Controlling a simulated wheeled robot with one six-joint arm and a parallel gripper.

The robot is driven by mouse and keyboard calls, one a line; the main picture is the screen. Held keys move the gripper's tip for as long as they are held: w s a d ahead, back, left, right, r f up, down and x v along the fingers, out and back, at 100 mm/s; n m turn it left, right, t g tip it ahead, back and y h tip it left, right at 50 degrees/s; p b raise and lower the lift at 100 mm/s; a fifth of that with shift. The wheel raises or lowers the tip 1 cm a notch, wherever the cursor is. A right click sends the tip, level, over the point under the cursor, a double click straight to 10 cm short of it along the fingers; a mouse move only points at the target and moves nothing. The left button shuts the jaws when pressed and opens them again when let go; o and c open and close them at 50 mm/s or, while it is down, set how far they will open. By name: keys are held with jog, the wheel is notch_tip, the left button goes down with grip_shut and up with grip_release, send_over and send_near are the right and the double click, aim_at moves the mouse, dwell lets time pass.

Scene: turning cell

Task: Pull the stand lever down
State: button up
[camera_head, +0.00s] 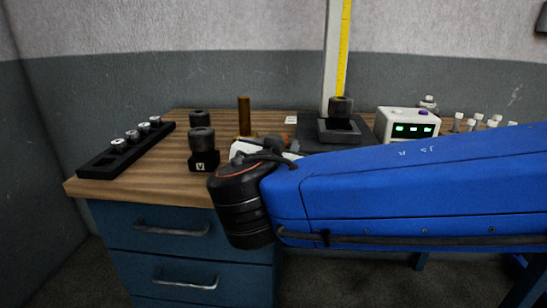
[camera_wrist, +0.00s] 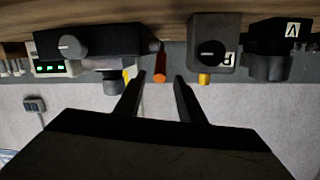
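The stand (camera_wrist: 100,40) is a dark block with a round grey knob, upside down in the wrist view. An orange-red lever handle (camera_wrist: 160,64) sticks out beside it, with a dark pivot end near the stand. My gripper (camera_wrist: 158,76) is open, its two black fingers apart. The handle's end appears in the gap between the fingertips, with clear space on both sides; I cannot tell how deep it is between them. In the head view the stand (camera_head: 318,130) shows behind my blue arm, which covers its lower part. My fingers are hidden there.
A V-marked dark block (camera_head: 205,161) carries a black cylinder. A brass post (camera_head: 244,115) stands near it. A white box (camera_head: 400,124) with green displays is right of the stand. A black rack (camera_head: 105,162) lies at the left. Bare wooden tabletop (camera_head: 150,190) lies between.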

jog(key=s+r, duration=0.1)
jog(key=s, duration=0.8)
jog(key=shift+a+r, duration=0.2)
jog(key=shift+a, duration=0.25)
jog(key=shift+c, duration=0.4)
